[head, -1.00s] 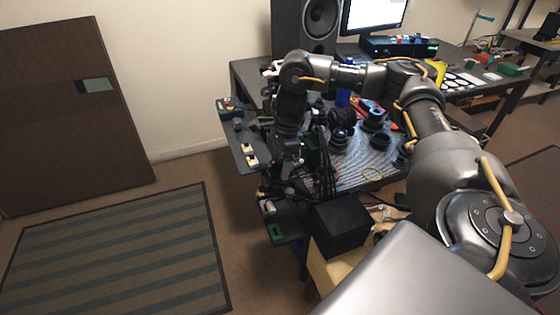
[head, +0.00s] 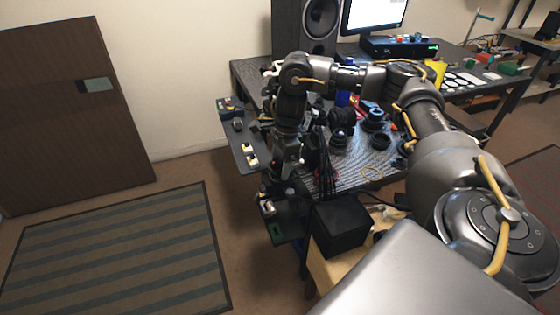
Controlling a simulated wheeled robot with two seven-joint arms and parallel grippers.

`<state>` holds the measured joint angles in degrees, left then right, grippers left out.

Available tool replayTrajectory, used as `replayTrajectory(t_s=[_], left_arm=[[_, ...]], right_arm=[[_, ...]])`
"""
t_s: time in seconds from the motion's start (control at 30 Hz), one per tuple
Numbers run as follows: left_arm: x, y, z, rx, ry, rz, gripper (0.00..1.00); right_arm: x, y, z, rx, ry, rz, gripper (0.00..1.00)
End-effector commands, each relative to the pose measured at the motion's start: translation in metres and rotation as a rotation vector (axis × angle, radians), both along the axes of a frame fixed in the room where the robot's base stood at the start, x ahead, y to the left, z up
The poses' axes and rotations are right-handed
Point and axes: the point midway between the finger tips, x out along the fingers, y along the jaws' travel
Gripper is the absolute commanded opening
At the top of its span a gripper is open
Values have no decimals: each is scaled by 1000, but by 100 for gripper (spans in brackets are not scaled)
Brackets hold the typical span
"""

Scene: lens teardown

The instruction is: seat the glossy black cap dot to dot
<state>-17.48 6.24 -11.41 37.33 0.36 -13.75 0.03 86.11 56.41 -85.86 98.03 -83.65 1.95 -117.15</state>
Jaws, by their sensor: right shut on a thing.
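My right arm comes in from the right, reaches across the table and bends down at its left edge. My right gripper (head: 284,172) points down there among dark parts and cables. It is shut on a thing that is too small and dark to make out. Several black lens parts stand on the grey patterned table mat: a ribbed barrel (head: 339,141), a ring-like part (head: 380,142) and another barrel (head: 375,117). I cannot tell which piece is the glossy black cap, and no dots can be made out. My left gripper is not in view.
A narrow shelf (head: 246,154) with small parts juts out left of the table. A black box (head: 341,227) stands in front. A speaker (head: 306,30) and a monitor (head: 373,14) stand at the back.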

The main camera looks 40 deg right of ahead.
Motion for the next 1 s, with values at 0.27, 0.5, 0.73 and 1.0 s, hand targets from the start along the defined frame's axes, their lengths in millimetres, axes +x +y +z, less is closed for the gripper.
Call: replayTrajectory(t_s=[0.27, 0.5, 0.73, 1.0], left_arm=[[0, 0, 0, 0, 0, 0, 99], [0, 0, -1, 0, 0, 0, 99], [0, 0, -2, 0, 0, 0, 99], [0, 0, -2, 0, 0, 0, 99]], right_arm=[[0, 0, 0, 0, 0, 0, 48], [0, 0, -3, 0, 0, 0, 48], [0, 0, -7, 1, -1, 0, 48], [0, 0, -7, 1, 0, 0, 48]])
